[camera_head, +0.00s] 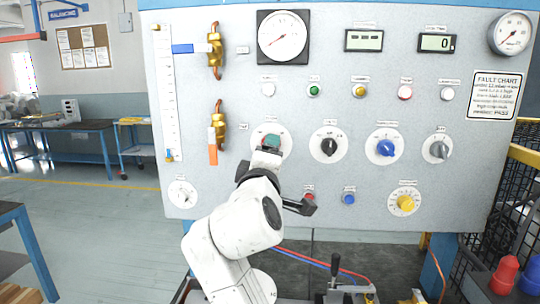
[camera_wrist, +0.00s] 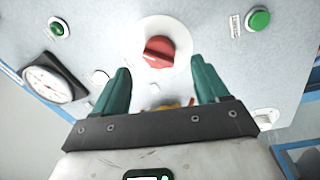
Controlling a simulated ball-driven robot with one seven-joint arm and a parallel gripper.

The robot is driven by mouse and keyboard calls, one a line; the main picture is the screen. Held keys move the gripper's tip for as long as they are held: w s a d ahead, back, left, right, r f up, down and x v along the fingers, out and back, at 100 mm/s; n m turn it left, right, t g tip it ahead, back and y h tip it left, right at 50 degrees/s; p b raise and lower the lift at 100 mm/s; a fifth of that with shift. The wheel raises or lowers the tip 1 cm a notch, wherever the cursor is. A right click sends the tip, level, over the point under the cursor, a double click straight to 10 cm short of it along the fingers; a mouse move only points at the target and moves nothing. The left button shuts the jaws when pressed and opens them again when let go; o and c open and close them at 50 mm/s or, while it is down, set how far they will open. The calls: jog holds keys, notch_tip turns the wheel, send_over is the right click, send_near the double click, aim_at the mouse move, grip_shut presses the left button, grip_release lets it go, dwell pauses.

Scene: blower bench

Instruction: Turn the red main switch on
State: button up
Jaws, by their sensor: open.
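The red main switch (camera_wrist: 158,52) is a red knob on a round white plate in the wrist view, upper middle. Its bar lies slightly tilted across the picture. My gripper (camera_wrist: 163,74) is open, with one teal finger to each side and the knob just beyond and between the tips; I see no contact. In the head view my gripper (camera_head: 271,143) is in front of the white plate (camera_head: 262,131) at the left of the knob row. It hides the red knob there.
The grey panel (camera_head: 335,185) carries a black knob (camera_head: 329,147), a blue knob (camera_head: 386,148), a grey knob (camera_head: 438,150) and a yellow knob (camera_head: 406,203). A red button (camera_head: 309,196) and blue button (camera_head: 348,198) sit below. The wrist view shows a green button (camera_wrist: 259,20).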

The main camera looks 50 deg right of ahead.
jog(key=v, duration=0.6)
jog(key=shift+b, duration=0.35)
jog(key=shift+f, duration=0.1)
